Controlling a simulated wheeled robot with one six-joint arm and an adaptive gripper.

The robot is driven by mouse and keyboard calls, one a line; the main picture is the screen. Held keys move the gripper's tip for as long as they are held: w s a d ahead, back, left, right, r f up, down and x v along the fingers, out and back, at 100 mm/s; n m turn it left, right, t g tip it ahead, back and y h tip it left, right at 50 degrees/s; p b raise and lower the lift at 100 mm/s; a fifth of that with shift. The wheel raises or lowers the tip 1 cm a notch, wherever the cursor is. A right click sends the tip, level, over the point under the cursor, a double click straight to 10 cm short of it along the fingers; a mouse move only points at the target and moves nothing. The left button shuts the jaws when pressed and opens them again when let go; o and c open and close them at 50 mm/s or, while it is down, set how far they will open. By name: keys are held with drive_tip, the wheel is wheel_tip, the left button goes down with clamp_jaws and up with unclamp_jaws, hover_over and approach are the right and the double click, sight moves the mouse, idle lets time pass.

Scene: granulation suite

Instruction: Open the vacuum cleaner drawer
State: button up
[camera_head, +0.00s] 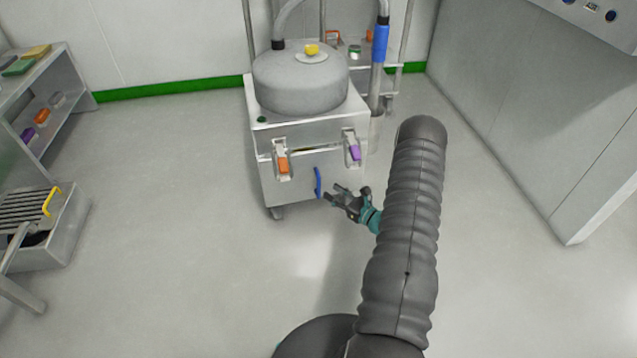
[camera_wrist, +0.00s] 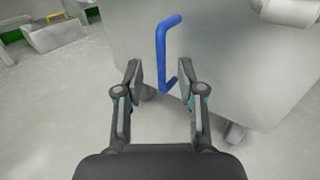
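The vacuum cleaner (camera_head: 300,85) is a steel box on castors with a round grey top, standing at the back centre in the head view. Its lower front is the drawer (camera_head: 293,188), which looks closed. A blue upright handle (camera_head: 318,183) is on the drawer front. My gripper (camera_head: 332,194) is just right of the handle. In the wrist view the blue handle (camera_wrist: 163,50) is ahead, its lower end near the gap between the fingertips of my gripper (camera_wrist: 160,78). The fingers are apart with nothing held between them. Whether they touch the handle cannot be told.
An orange latch (camera_head: 283,164) and a purple latch (camera_head: 354,151) are above the drawer. A blue-gripped hose pipe (camera_head: 380,45) stands at its right. A shelf (camera_head: 60,75) and a steel bin (camera_head: 70,225) are at left, a large cabinet (camera_head: 540,110) at right. The floor in front is clear.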

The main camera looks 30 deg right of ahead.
hover_over(319, 198)
drive_tip(key=shift+w, duration=0.35)
drive_tip(key=shift+d, duration=0.1)
clamp_jaws()
